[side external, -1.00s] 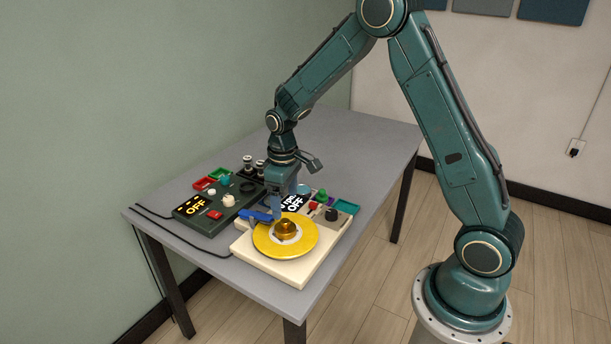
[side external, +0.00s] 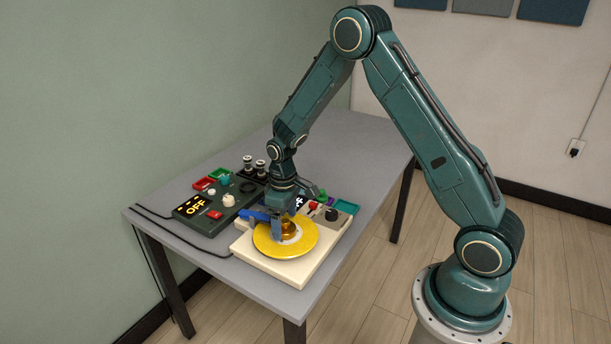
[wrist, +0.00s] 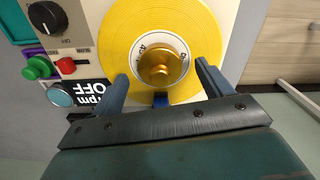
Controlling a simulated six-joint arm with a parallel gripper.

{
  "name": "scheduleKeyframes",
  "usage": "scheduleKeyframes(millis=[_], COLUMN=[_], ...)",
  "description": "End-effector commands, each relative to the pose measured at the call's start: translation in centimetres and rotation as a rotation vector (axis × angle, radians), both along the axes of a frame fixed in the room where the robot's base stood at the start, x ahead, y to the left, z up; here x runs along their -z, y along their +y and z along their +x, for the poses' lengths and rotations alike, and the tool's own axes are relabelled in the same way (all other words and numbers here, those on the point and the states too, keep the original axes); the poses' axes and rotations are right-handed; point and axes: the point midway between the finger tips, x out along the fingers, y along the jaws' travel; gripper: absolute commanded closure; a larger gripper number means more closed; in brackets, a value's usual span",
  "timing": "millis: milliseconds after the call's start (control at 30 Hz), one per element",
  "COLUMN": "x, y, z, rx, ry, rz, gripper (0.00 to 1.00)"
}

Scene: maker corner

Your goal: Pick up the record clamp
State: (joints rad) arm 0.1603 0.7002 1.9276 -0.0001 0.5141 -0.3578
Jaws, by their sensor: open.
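The record clamp is a gold, rounded knob (wrist: 160,66) at the centre of a yellow record (wrist: 118,30) on a cream turntable. In the side view the clamp (side external: 289,229) is partly hidden behind my gripper. My gripper (side external: 282,232) is low over the record, pointing down. In the wrist view my gripper (wrist: 162,82) is open, with one blue finger on each side of the clamp and clear gaps between. Nothing is held. The record also shows in the side view (side external: 300,245).
The turntable base (side external: 283,270) carries a blue tonearm (side external: 254,216) beside the record, and several knobs and buttons. A dark control box (side external: 208,222) reading OFF stands to its left. Small coloured trays lie behind. The grey table (side external: 345,140) is clear at the back.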

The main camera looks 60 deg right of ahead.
Motion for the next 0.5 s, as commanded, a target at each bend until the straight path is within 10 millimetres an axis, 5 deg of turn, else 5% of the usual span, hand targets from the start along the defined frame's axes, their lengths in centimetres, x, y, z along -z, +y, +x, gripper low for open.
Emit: scheduleKeyframes(millis=[500], x=[1.31], y=[0.02], z=[-0.02], rx=[0.001], ry=[0.000], rz=[0.000], gripper=[0.22])
